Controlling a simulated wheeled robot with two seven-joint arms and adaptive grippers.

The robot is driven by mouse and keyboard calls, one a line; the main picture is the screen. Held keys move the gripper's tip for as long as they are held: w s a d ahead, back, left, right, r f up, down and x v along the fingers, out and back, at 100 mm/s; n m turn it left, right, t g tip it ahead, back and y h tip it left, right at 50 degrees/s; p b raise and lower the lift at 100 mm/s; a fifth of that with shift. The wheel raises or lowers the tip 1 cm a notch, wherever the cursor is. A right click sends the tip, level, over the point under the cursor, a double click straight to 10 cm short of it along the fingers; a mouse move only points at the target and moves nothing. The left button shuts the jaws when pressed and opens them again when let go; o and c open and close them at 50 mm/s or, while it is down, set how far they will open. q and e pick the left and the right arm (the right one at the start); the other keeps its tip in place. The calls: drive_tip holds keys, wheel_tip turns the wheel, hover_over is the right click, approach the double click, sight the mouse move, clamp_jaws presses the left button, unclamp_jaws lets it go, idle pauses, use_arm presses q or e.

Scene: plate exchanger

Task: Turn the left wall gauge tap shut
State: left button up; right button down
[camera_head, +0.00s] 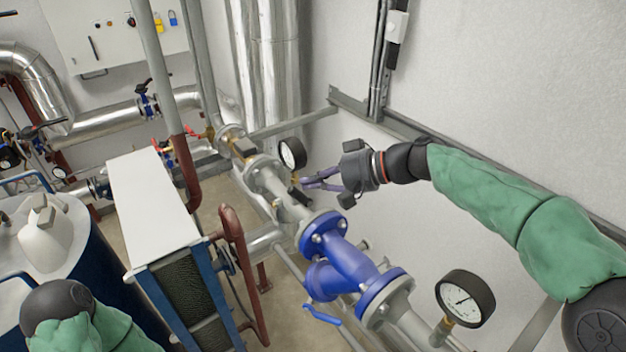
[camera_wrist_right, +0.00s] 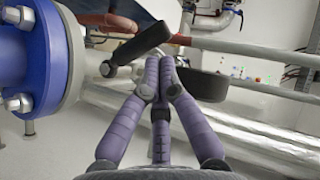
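The left wall gauge (camera_head: 292,154) is a round black-rimmed dial on the pipe run by the wall. Its tap has a black lever (camera_head: 300,196) just below the gauge. My right gripper (camera_head: 306,184) is between the gauge and the lever, reaching in from the right. In the right wrist view the purple fingers (camera_wrist_right: 160,62) come together at their tips, with nothing seen between them. The black lever (camera_wrist_right: 142,42) lies just left of and beyond the tips, and the gauge's dark side (camera_wrist_right: 203,86) is to their right. My left gripper is out of the head view.
A second gauge (camera_head: 465,299) stands nearer, at lower right. A blue flanged valve (camera_head: 345,260) sits on the pipe between them; its blue flange (camera_wrist_right: 30,55) is close at left in the wrist view. A white-topped heat exchanger (camera_head: 150,205) stands left of the pipe.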

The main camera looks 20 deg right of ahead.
sight(295, 192)
drive_tip(key=shift+s+a+n+h, duration=0.2)
drive_tip(key=shift+a+n+h, duration=0.2)
drive_tip(key=shift+a+h, duration=0.2)
idle(0.4)
drive_tip(key=shift+f, duration=0.1)
drive_tip(key=shift+s+a+f+n+h, duration=0.1)
drive_tip(key=shift+s+a+n+h, duration=0.2)
drive_tip(key=shift+a+n+h, duration=0.35)
drive_tip(key=shift+s+a+f+n+h, duration=0.15)
drive_tip(key=shift+a+h, duration=0.15)
drive_tip(key=shift+h, duration=0.15)
drive_tip(key=shift+s+a+f+n+h, duration=0.1)
drive_tip(key=shift+a+h, duration=0.15)
drive_tip(key=shift+h, duration=0.15)
drive_tip(key=shift+s+a+f+n+t+h+p, duration=0.15)
drive_tip(key=shift+a+f+n+t+h+p, duration=0.35)
drive_tip(key=shift+h+p, duration=0.35)
drive_tip(key=shift+a+f+h, duration=0.25)
drive_tip(key=shift+h, duration=0.1)
drive_tip(key=shift+s+a+f, duration=0.15)
drive_tip(key=shift+a+f, duration=0.15)
drive_tip(key=shift+f, duration=0.25)
drive_tip(key=shift+a+f+b, duration=0.15)
drive_tip(key=shift+a+b, duration=0.05)
drive_tip(key=shift+b, duration=0.25)
